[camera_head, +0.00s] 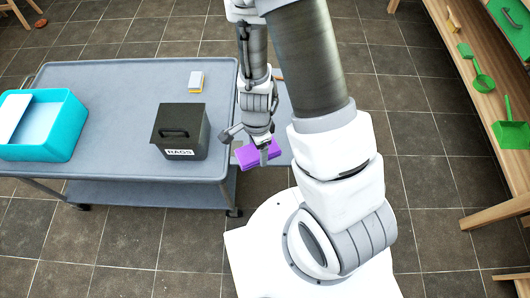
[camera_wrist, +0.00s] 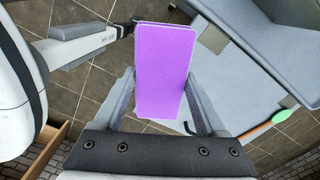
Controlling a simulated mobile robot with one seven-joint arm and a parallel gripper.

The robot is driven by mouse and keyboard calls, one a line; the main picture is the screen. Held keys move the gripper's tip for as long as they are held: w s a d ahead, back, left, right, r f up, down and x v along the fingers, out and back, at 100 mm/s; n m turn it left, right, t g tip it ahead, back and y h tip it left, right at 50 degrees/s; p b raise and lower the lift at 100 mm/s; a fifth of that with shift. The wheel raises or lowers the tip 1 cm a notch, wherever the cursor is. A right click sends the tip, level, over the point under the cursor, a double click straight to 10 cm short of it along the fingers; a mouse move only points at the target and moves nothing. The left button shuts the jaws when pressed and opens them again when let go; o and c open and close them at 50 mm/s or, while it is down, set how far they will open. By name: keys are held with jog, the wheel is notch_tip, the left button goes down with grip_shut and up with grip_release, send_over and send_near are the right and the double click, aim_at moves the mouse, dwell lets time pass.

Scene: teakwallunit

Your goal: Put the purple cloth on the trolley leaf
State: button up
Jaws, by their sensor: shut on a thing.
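The purple cloth (camera_head: 247,156) is a folded block held in my gripper (camera_head: 263,150). In the wrist view the purple cloth (camera_wrist: 164,70) fills the space between the two fingers of my gripper (camera_wrist: 162,80), which is shut on it. The trolley leaf (camera_head: 284,122) is a light grey flap at the right end of the grey trolley (camera_head: 120,84), mostly hidden behind my arm. The leaf also shows in the wrist view (camera_wrist: 228,98), behind and to the right of the cloth. The cloth is at the leaf's near left part in the head view; I cannot tell whether it touches.
On the trolley stand a black RAGS box (camera_head: 181,131), a teal tub (camera_head: 62,135) and a small white-and-yellow block (camera_head: 196,81). A wooden shelf (camera_head: 480,100) with green tools is at right.

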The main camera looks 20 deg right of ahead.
jog(key=s+m, duration=0.1)
jog(key=s+m+b, duration=0.1)
jog(key=m, duration=0.1)
jog(key=f+m, duration=0.1)
jog(key=shift+s+a+m, duration=0.25)
jog(key=shift+s+m, duration=0.15)
jog(key=shift+s+b, duration=0.1)
jog(key=shift+b, duration=0.25)
jog(key=shift+f+m+b, duration=0.25)
jog(key=shift+m+b, duration=0.05)
jog(key=shift+b, duration=0.1)
jog(key=shift+w+d+f+b, duration=0.2)
jog(key=shift+w+f+b, duration=0.35)
jog(key=shift+b, duration=0.7)
jog(key=b, duration=0.1)
jog(key=w+b, duration=0.1)
jog(key=shift+w+d+f+b, duration=0.2)
jog(key=shift+d+b, duration=0.15)
jog(key=w+d+f+b, duration=0.1)
jog(key=w, duration=0.1)
jog(key=w+d+f+b, duration=0.1)
jog(key=w+f, duration=0.1)
jog(key=w, duration=0.1)
jog(key=w+d+f+b, duration=0.1)
jog(key=w+f, duration=0.1)
jog(key=w, duration=0.1)
jog(key=shift+d, duration=0.3)
jog(key=shift+f+b, duration=1.15)
jog(key=shift+f, duration=0.75)
jog(key=shift+f, duration=0.15)
